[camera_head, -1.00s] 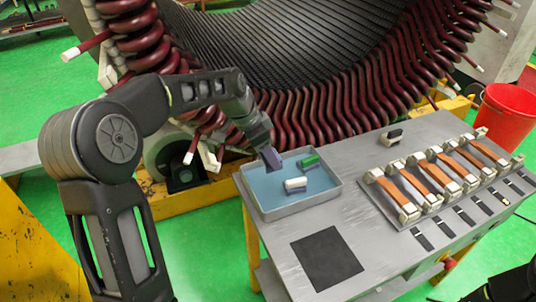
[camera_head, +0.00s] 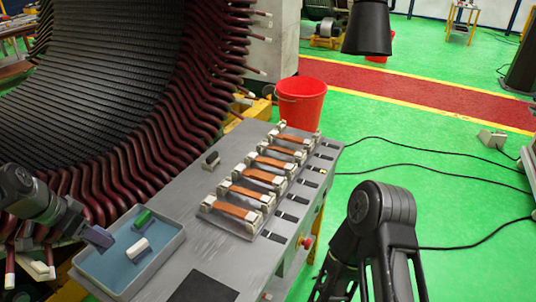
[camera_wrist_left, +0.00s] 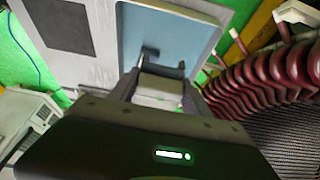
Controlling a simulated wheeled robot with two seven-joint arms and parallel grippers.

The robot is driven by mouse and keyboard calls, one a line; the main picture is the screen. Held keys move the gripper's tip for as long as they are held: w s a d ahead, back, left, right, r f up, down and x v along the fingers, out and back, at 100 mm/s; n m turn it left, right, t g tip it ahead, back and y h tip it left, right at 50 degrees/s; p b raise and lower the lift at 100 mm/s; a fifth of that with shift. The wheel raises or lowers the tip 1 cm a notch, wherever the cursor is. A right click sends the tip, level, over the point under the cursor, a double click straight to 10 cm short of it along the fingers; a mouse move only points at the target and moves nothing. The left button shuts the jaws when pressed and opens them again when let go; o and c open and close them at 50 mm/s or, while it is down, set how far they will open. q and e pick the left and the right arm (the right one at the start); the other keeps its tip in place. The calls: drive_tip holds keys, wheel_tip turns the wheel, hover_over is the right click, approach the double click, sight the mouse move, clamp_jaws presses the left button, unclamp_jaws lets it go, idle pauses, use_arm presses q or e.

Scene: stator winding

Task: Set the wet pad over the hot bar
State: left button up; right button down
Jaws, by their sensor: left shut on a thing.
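My left gripper (camera_head: 92,231) is over the left side of the shallow tray (camera_head: 172,244), which has a blue inside. It is shut on a small greyish block (camera_head: 99,237), seemingly a pad; the block also shows pale between the fingers in the left wrist view (camera_wrist_left: 160,87). A green-topped pad (camera_head: 142,220) and a white-topped pad (camera_head: 137,248) lie in the tray. Several copper bars (camera_head: 265,176) are clamped between pale blocks on the bench. One black strip beside them has a yellowish mark (camera_head: 322,170); I cannot tell which bar is hot. My right gripper is out of view.
A black square mat (camera_head: 203,288) lies near the front. A red bucket (camera_head: 302,100) stands beyond the bench. The large stator with red coils (camera_head: 110,170) borders the bench's left side.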

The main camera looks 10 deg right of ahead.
use_arm(q)
drive_tip(key=shift+d, duration=0.1)
drive_tip(key=s+d+f+n+t+y+b, duration=0.1)
drive_tip(key=s+d+f+n+y, duration=0.1)
drive_tip(key=d+n, duration=0.6)
drive_tip(key=shift+s+f+y+b, duration=0.15)
drive_tip(key=shift+s+y+b, duration=0.3)
drive_tip(key=shift+s, duration=0.75)
drive_tip(key=shift+d, duration=0.1)
